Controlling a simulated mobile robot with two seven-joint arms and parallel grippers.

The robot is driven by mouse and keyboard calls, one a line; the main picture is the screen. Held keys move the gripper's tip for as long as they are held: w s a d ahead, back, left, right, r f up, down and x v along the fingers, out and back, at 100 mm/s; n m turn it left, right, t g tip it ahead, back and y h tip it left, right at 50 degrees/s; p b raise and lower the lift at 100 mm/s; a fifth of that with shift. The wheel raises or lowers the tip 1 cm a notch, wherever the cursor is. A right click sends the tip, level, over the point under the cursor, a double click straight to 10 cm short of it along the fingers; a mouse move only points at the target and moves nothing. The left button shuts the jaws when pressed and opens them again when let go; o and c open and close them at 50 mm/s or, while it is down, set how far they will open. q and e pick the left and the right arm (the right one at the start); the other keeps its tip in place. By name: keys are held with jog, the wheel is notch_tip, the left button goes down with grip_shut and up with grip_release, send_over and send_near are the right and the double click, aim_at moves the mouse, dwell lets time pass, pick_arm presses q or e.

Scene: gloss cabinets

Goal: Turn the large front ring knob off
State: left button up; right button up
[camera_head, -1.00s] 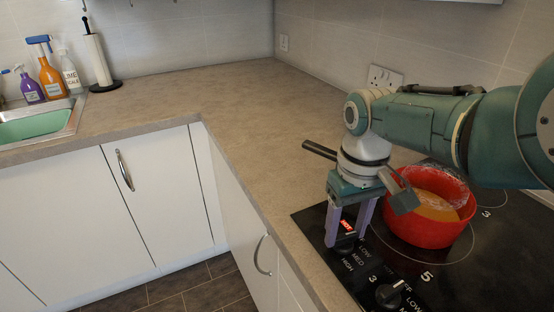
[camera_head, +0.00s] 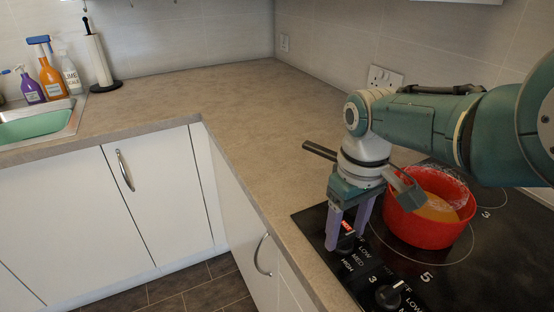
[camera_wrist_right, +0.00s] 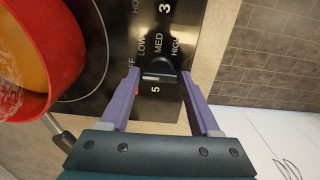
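The black front knob (camera_head: 346,243) sits on the hob's near edge, partly hidden in the head view by my right gripper (camera_head: 347,240). In the right wrist view the same knob (camera_wrist_right: 160,68) lies between the two purple fingers, with OFF, LOW, MED and HIGH printed around it and a 5 beside it. The fingers straddle the knob with small gaps seeming to show on both sides, so the gripper (camera_wrist_right: 160,75) looks open. I cannot tell exactly which setting the knob points to. My left gripper is out of view.
A red pot (camera_head: 424,228) with orange contents stands on the hob close to my right wrist. A second knob (camera_head: 389,295) sits nearer along the hob edge. A red HOT light shows beside the gripper. The worktop (camera_head: 215,95) to the left is clear.

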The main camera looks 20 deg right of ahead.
aim_at(345, 235)
jog(key=o, duration=0.3)
jog(key=shift+o, duration=0.2)
notch_tip(345, 235, up, 10)
jog(key=p, duration=0.6)
jog(key=shift+p, duration=0.3)
jog(key=shift+f, duration=0.1)
